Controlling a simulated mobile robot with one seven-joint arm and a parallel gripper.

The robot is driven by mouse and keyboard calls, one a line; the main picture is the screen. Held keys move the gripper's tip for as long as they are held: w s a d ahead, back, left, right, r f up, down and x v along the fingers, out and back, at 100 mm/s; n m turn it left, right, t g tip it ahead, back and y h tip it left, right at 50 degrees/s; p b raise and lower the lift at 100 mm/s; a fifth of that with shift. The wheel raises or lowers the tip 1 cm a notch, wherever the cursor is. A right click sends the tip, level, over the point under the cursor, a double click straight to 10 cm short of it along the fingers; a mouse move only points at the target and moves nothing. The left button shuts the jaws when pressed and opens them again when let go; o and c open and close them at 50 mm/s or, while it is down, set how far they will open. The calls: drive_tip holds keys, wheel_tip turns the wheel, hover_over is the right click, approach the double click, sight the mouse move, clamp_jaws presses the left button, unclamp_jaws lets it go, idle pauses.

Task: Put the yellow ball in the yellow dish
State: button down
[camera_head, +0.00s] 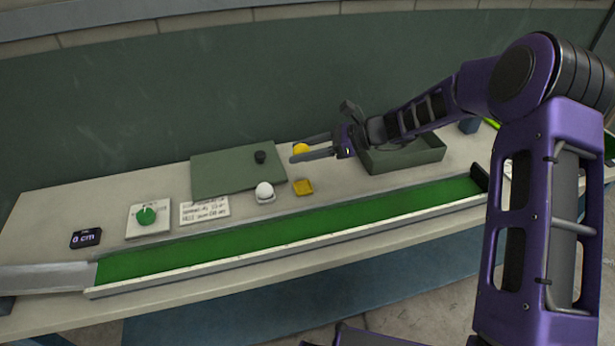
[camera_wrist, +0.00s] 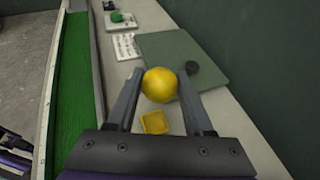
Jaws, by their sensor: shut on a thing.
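My gripper (camera_head: 313,150) is shut on the yellow ball (camera_head: 301,148) and holds it above the table. In the wrist view the ball (camera_wrist: 159,85) sits between the two fingers of my gripper (camera_wrist: 160,92). The small square yellow dish (camera_head: 304,187) lies on the table, a little below and right of the ball in the head view. In the wrist view the dish (camera_wrist: 154,122) shows just below the ball, nearer my palm. I see nothing in the dish.
A white ball (camera_head: 264,190) sits on a small holder left of the dish. A dark knob-like piece (camera_head: 260,157) stands on the grey-green mat (camera_head: 220,170). A green turf channel (camera_head: 290,232) runs along the front. A green tray (camera_head: 425,156) lies under my arm.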

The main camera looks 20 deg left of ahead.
sight(303, 189)
wheel_tip(303, 189, down, 10)
drive_tip(key=shift+r+b, duration=0.1)
drive_tip(key=shift+b, duration=0.2)
drive_tip(key=shift+c, duration=1.4)
unclamp_jaws()
drive_tip(key=v, duration=1.2)
